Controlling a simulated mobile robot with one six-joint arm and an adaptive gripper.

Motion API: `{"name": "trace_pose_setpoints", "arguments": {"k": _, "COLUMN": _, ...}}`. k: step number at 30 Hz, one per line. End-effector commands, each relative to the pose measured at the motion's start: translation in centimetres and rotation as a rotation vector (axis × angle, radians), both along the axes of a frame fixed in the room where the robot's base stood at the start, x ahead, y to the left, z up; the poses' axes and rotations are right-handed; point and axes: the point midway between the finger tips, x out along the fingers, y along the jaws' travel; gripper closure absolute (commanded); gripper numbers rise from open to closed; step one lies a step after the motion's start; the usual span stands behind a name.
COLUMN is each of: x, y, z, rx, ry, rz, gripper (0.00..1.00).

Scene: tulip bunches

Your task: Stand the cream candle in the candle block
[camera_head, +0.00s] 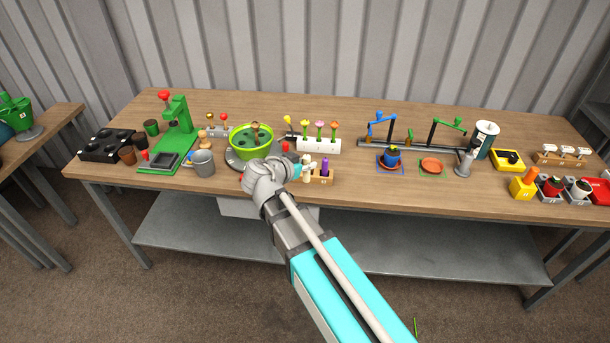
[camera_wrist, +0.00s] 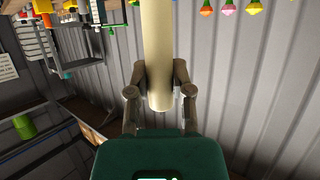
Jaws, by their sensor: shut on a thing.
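The cream candle (camera_wrist: 158,50) fills the upper middle of the wrist view, held between both fingers of my gripper (camera_wrist: 160,92). The near end of the candle shows between the fingers; its other end runs out of the top of the picture. In the head view my gripper (camera_head: 301,168) is over the table's front part, just left of the wooden candle block (camera_head: 323,180). A purple candle (camera_head: 325,166) stands in that block. The arm hides part of this area, and I cannot tell whether the cream candle touches the block.
A white rack with several tulips (camera_head: 318,146) stands behind my gripper. A green bowl (camera_head: 250,145) is close on the left, with a grey bucket (camera_head: 203,163) beyond it. The table front between block and pot is clear.

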Motion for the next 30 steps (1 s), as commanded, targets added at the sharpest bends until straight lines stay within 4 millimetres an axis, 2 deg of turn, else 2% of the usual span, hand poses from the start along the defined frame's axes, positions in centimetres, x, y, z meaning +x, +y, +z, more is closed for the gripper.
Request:
{"name": "trace_pose_setpoints", "arguments": {"k": 9, "x": -0.4, "y": 1.2, "z": 0.0, "rx": 0.0, "ry": 0.0, "rz": 0.019, "gripper": 1.0}}
{"name": "trace_pose_setpoints", "arguments": {"k": 16, "x": -0.5, "y": 1.1, "z": 0.1, "rx": 0.0, "ry": 0.0, "rz": 0.024, "gripper": 1.0}}
{"name": "trace_pose_setpoints", "arguments": {"k": 20, "x": -0.1, "y": -0.2, "z": 0.3, "rx": 0.0, "ry": 0.0, "rz": 0.024, "gripper": 1.0}}
{"name": "trace_pose_setpoints", "arguments": {"k": 30, "x": 1.1, "y": -4.9, "z": 0.9, "rx": 0.001, "ry": -0.001, "rz": 0.023, "gripper": 1.0}}
